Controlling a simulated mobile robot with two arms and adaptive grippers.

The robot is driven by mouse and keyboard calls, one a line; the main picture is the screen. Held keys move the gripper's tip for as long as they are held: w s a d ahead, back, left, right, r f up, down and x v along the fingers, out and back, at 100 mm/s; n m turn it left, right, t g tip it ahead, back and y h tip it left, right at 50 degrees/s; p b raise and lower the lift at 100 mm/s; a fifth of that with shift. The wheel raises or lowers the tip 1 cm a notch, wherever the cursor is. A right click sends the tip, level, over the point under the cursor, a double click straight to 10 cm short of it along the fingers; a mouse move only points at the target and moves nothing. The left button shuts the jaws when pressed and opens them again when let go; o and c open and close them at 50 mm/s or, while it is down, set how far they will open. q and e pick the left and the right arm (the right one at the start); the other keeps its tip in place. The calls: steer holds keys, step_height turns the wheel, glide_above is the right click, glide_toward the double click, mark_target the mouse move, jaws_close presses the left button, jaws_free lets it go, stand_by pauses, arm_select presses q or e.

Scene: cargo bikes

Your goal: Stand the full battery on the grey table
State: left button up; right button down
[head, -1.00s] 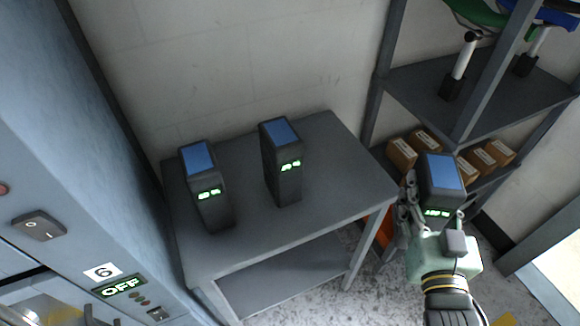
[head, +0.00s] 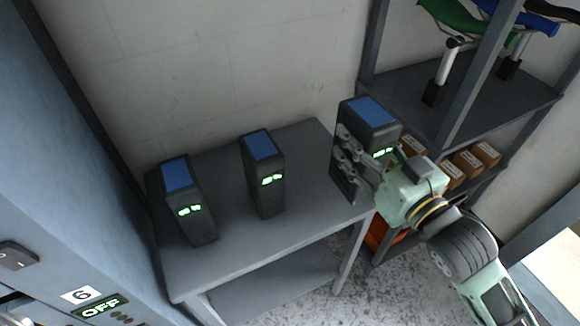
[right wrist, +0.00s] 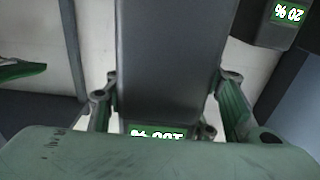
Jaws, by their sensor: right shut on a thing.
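My right gripper (head: 360,164) is shut on a dark battery with a blue top (head: 370,110), held roughly upright at the right end of the grey table (head: 222,238). I cannot tell whether its base touches the tabletop. In the right wrist view the held battery (right wrist: 172,60) lies between the fingers, and its upside-down green display seems to read 100 %. Two similar batteries stand on the table, one at the left (head: 190,215) and one in the middle (head: 265,190), both with lit green displays. My left gripper is not in view.
A blue-grey cabinet (head: 60,190) marked 6 and OFF borders the left. Tabletop between the middle and held batteries is clear.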

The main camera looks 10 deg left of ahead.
steer(key=shift+r, duration=0.35)
steer(key=w+a+f, duration=0.5)
steer(key=w+f, duration=0.5)
steer(key=f, duration=0.1)
steer(key=shift+w+a+p, duration=0.15)
steer(key=shift+a+p, duration=0.15)
steer(key=shift+a, duration=0.1)
steer(key=c, duration=1.2)
jaws_free()
steer(key=shift+f, duration=0.4)
steer(key=o, duration=0.4)
